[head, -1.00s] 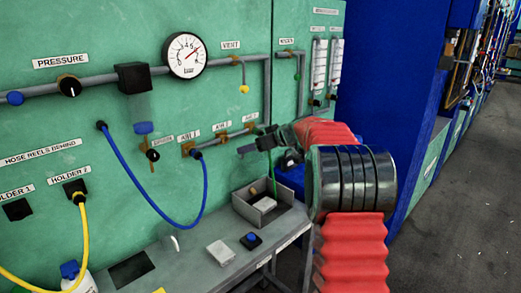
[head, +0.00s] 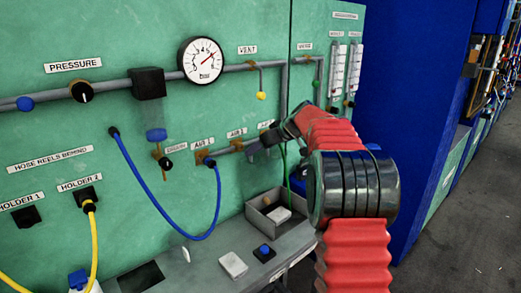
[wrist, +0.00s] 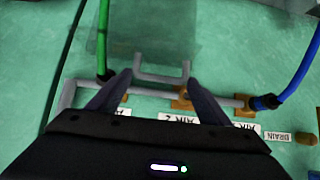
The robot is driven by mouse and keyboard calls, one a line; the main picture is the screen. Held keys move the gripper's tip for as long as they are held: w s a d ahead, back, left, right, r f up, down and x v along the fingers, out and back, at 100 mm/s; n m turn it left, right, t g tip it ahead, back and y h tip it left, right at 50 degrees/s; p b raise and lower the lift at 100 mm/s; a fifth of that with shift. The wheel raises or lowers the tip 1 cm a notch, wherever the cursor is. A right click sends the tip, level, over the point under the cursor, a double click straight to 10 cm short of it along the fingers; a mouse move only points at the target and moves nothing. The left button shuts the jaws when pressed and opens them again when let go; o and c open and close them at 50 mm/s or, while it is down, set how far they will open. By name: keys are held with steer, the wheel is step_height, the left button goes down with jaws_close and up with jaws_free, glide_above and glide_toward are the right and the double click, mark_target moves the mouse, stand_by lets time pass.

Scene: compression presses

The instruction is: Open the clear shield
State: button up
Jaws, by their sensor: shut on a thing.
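The clear shield (wrist: 155,35) is a see-through pane in the upper middle of the wrist view, in front of the green panel. Its grey U-shaped handle (wrist: 160,77) lies at its lower edge. My gripper (wrist: 158,80) has one dark finger at each end of the handle and is shut on it. In the head view my gripper (head: 268,142) is at the panel by the right end of the air pipe, beyond my red arm. I cannot make out the shield in that view.
Air outlets on a grey pipe (wrist: 225,100) lie close to my fingers. A green hose (wrist: 102,40) and a blue hose (wrist: 300,70) flank the shield. Below, a grey shelf (head: 205,262) carries an open box (head: 262,224). A blue cabinet wall (head: 415,90) stands right.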

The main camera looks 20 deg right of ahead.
steer(key=shift+a, duration=0.45)
steer(key=o, duration=1.5)
steer(key=shift+s+d, duration=0.15)
steer(key=shift+d, duration=0.2)
